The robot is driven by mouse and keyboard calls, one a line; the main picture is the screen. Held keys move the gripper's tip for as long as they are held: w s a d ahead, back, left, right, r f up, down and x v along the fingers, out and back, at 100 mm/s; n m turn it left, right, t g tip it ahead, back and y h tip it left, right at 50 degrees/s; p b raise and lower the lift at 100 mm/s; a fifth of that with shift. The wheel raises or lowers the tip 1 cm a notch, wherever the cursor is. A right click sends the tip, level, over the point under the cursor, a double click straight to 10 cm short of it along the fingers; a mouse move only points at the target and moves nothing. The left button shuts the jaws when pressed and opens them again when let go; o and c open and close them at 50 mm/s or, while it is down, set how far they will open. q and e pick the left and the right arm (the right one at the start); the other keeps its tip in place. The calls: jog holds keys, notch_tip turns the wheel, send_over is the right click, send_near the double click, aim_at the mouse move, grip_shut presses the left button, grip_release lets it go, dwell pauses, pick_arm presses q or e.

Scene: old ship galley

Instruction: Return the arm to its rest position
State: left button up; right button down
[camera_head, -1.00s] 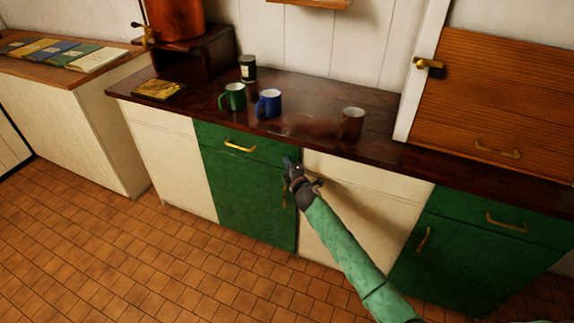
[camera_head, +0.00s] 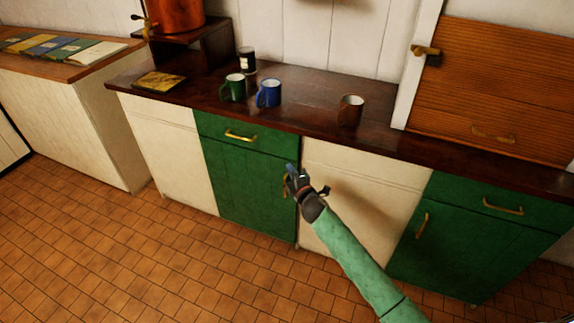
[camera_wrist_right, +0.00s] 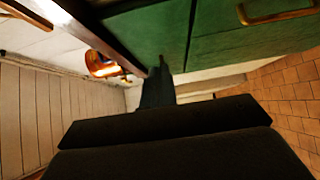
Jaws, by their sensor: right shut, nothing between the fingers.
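My right arm, in a green sleeve, reaches in from the bottom right of the head view. Its gripper (camera_head: 290,172) is shut and empty, in front of the cabinets near the edge between a green door and a cream panel. In the right wrist view the dark gripper (camera_wrist_right: 158,88) points along the green cabinet front (camera_wrist_right: 150,40), below the counter edge. I cannot tell from the pictures whether it touches the cabinet. My left gripper is not in view.
The dark counter (camera_head: 310,105) holds a green mug (camera_head: 233,88), a blue mug (camera_head: 268,94), a brown mug (camera_head: 350,110), a dark jar (camera_head: 247,61) and a yellowish flat item (camera_head: 159,81). A copper vessel (camera_head: 175,15) stands at the back left. The tiled floor (camera_head: 130,250) is clear.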

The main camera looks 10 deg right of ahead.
jog(key=s, duration=0.3)
jog(key=shift+s+d, duration=0.1)
jog(key=shift+d, duration=0.1)
jog(key=d+f+m+g+h, duration=0.2)
jog(key=d+f+m+h, duration=0.15)
jog(key=m, duration=0.25)
jog(key=s+r+m+g+h, duration=0.2)
jog(key=s+r+m+g, duration=0.1)
jog(key=s+m+g, duration=0.3)
jog(key=s+a+f+m+g+y, duration=0.1)
jog(key=s+a+f+m+g, duration=0.1)
jog(key=s, duration=1.2)
jog(key=s+a+f+m+g+y, duration=0.1)
jog(key=s+a+f+g+y, duration=0.1)
jog(key=s, duration=1.2)
jog(key=s+a+f+m+g+y, duration=0.1)
jog(key=s+a, duration=0.4)
jog(key=s, duration=0.9)
notch_tip(320, 180, down, 3)
jog(key=m+g, duration=0.1)
jog(key=g, duration=0.1)
jog(key=shift+a+r+m+g, duration=0.15)
jog(key=shift+m+g, duration=0.15)
jog(key=shift+g, duration=0.1)
